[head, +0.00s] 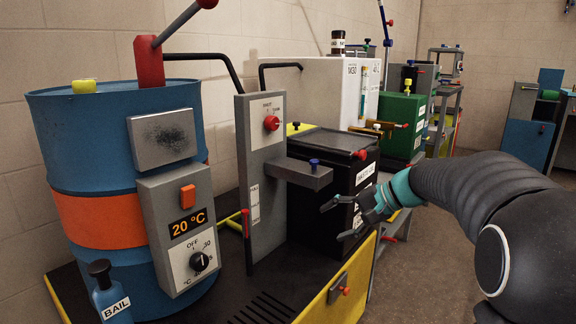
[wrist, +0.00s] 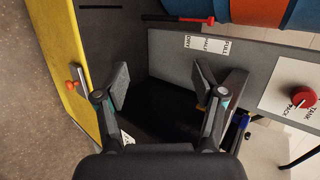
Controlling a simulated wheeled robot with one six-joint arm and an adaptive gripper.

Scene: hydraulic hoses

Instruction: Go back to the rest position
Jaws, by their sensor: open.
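My gripper (head: 341,219) is open and empty in the head view, in front of the black box (head: 318,212) with white labels. My arm comes in from the right. In the wrist view my gripper (wrist: 164,88) shows two spread fingers with nothing between them. The grey panel (wrist: 240,65) with the red knob (wrist: 304,96) lies just beyond the fingers there. I cannot tell whether a finger touches anything.
A blue drum (head: 85,150) with an orange band stands at the left. The grey post (head: 261,170) has a side arm reaching over the black box. A green box (head: 402,125) and white tank (head: 325,90) stand behind. Open floor (head: 440,270) lies at the lower right.

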